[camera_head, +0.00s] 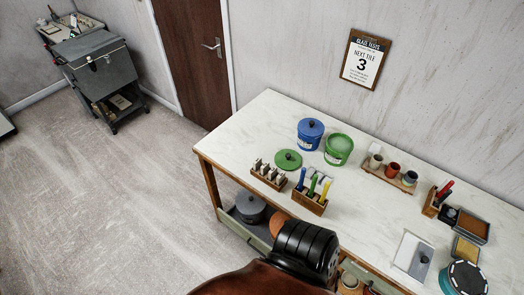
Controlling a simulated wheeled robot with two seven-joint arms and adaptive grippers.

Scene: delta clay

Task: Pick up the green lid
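The green lid (289,160) is a round disc with a small dark knob on top. It lies on the white table (265,118) near its left front part, apart from the open green bucket (338,149). A blue bucket (310,136) with a blue lid on it stands behind the green lid, left of the green bucket. Neither of my grippers is in view.
In front of the green lid stand a wooden rack of small pieces (268,174) and a wooden holder with coloured tools (311,197). A board with several cups (390,174) is to the right. The table's left end is clear.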

